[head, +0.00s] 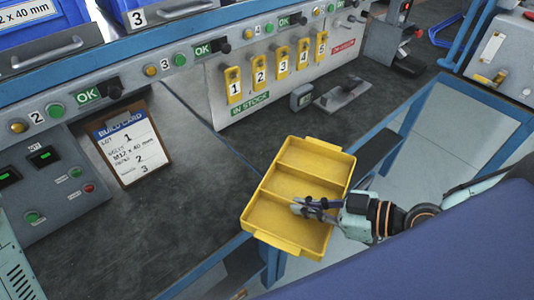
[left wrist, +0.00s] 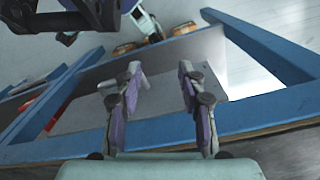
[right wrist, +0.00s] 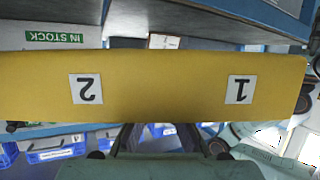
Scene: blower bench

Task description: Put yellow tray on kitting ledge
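The yellow tray (head: 297,185) has three compartments and end handles. In the head view it is at lower middle, overlapping the bench's blue front edge; I cannot tell whether it touches the bench. My right gripper (head: 303,206) reaches over its right side, fingers close together at the divider between the two nearer compartments, and seems shut on it. The right wrist view shows the tray's side wall (right wrist: 160,88) with upside-down labels 2 and 1, hiding the fingertips. My left gripper (left wrist: 158,90) is open and empty near a blue frame. I cannot tell which surface is the kitting ledge.
A build card clipboard (head: 131,146) lies left of the tray. A grey panel (head: 268,85) with yellow numbered tags stands behind. A trowel-like tool (head: 338,94) lies on the dark bench top. A blue frame (head: 455,85) stands at right.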

